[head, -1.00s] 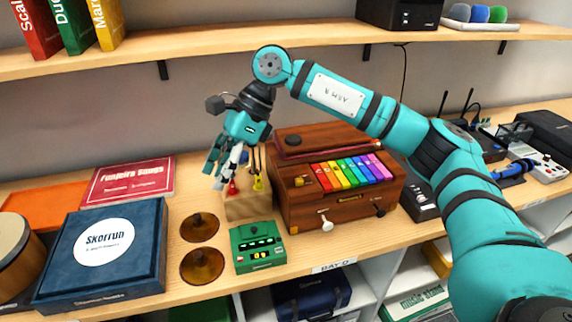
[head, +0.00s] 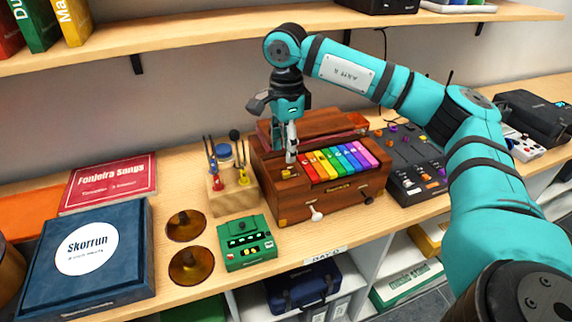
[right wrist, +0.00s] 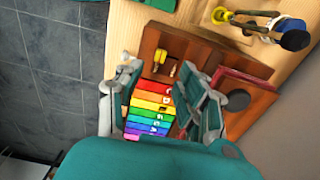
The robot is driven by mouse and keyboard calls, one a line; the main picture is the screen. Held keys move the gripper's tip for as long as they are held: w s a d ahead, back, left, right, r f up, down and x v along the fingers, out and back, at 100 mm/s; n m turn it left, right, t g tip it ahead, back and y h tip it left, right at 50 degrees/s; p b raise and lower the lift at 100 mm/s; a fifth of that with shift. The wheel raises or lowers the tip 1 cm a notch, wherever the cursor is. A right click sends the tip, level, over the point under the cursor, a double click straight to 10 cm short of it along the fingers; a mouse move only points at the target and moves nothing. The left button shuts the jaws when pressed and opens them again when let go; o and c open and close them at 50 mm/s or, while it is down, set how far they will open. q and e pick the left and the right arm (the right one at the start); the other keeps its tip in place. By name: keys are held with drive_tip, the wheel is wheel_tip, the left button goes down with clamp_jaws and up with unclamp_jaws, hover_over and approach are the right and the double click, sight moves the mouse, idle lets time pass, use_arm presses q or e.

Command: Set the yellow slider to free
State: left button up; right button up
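A brown wooden instrument (head: 330,205) with a row of rainbow keys (head: 338,161) stands on the bench. A small yellow piece (head: 289,173), which looks like the yellow slider, sits on its top left of the red key; it also shows in the right wrist view (right wrist: 159,57). I cannot read any "free" marking. My right gripper (head: 291,157) points down just above this piece. In the right wrist view my right gripper (right wrist: 163,76) has its fingers spread apart, with the yellow piece near the gap between them. My left gripper is not in view.
A wooden stand (head: 231,202) with upright tools is left of the instrument. A green box (head: 247,243) and two amber discs (head: 186,225) lie in front. A black mixer (head: 415,170) stands close on the right. A shelf (head: 200,48) runs above.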

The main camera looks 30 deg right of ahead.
sight(286, 172)
wheel_tip(286, 172, down, 6)
drive_tip(key=shift+f+p, duration=0.2)
drive_tip(key=shift+p, duration=0.3)
drive_tip(key=shift+c, duration=0.2)
clamp_jaws()
